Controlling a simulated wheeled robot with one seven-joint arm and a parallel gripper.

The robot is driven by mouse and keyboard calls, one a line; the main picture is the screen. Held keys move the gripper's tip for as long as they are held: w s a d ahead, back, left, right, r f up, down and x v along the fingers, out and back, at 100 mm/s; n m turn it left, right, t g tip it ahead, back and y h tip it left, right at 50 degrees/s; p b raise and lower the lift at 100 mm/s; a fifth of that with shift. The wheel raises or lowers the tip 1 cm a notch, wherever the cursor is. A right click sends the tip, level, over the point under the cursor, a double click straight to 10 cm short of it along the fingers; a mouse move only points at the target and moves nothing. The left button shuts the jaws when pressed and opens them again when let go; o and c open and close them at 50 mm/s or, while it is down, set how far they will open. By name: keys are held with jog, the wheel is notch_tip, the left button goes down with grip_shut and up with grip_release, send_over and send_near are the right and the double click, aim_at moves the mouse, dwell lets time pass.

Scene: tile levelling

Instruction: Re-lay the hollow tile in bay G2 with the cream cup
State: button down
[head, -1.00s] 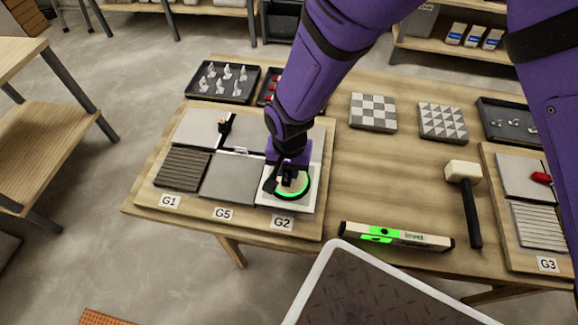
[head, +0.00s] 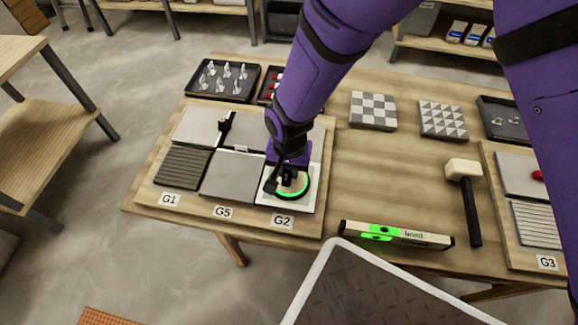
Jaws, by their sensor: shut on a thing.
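The pale tile (head: 268,196) lies in bay G2 at the front right of the tiled board, above the G2 label (head: 282,221). A round cup (head: 297,190) with a cream face, a bright green ring and a dark rim sits over this tile. My gripper (head: 289,178) is directly above the cup, pointing down, and is shut on it. My wrist hides the back of the tile and part of the cup. I cannot tell whether the tile is lifted off its bed.
A grey tile (head: 232,177) lies left of G2 above the G5 label, beside a ribbed dark tile (head: 182,167) at G1. A level (head: 396,236) and a mallet (head: 467,200) lie to the right. Patterned tiles (head: 373,111) and trays (head: 222,97) stand behind. Bare tabletop lies between.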

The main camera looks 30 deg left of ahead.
jog(key=shift+f, duration=0.3)
dwell(0.4)
jog(key=c, duration=0.9)
grip_release()
notch_tip(320, 180, up, 11)
jog(key=shift+f, duration=0.15)
